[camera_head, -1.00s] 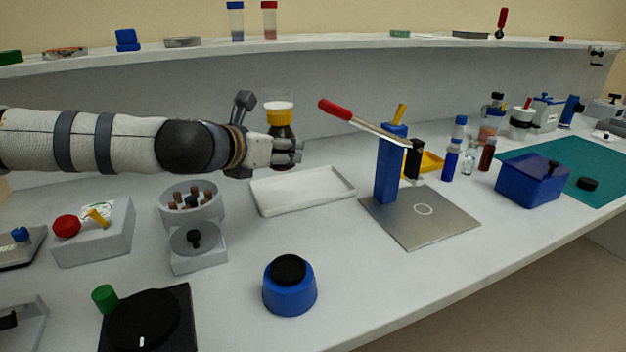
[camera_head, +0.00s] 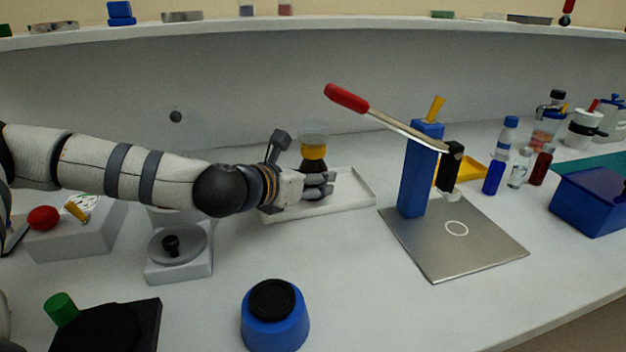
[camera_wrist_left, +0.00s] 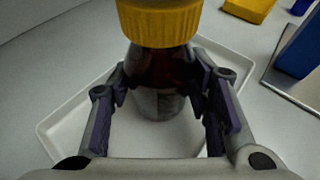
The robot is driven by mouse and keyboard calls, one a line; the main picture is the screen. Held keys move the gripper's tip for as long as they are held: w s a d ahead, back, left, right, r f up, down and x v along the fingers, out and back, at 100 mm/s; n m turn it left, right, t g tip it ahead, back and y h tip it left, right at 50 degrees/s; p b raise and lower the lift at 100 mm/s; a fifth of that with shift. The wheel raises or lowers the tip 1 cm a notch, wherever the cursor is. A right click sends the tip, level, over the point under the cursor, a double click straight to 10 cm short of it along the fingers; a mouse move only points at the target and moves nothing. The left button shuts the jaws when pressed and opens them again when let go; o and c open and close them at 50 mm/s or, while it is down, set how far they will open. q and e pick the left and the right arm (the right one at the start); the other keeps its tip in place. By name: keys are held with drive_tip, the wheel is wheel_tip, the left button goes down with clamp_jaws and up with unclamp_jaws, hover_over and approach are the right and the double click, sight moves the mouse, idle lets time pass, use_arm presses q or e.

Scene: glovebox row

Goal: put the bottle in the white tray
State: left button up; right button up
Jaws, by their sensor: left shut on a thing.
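The bottle (camera_head: 313,154) is dark brown with a yellow collar and a clear top part, and it stands upright. My left gripper (camera_head: 319,184) is shut on it. In the left wrist view the brown bottle (camera_wrist_left: 160,75) is between the two fingers (camera_wrist_left: 165,108), its yellow part nearest the camera. The white tray (camera_head: 357,189) is shallow and rectangular, and the bottle is over its area. In the left wrist view the tray (camera_wrist_left: 75,114) spreads out beneath the bottle. I cannot tell whether the bottle's base touches the tray floor. My right gripper is not in view.
A press with a blue column (camera_head: 413,172) and red-handled lever (camera_head: 347,97) stands close right of the tray. A grey device with a round plate (camera_head: 178,252) is front left, and a blue pot (camera_head: 275,317) is in front. Bench between pot and press is clear.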

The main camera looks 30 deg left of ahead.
use_arm(q)
drive_tip(key=shift+f, duration=0.1)
drive_tip(key=o, duration=1.2)
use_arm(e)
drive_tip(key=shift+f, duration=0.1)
use_arm(q)
drive_tip(key=shift+r, duration=0.45)
drive_tip(key=p+v, duration=0.4)
drive_tip(key=v, duration=0.7)
drive_tip(key=shift+r, duration=0.25)
drive_tip(key=shift+s, duration=0.35)
drive_tip(key=shift+f, duration=0.3)
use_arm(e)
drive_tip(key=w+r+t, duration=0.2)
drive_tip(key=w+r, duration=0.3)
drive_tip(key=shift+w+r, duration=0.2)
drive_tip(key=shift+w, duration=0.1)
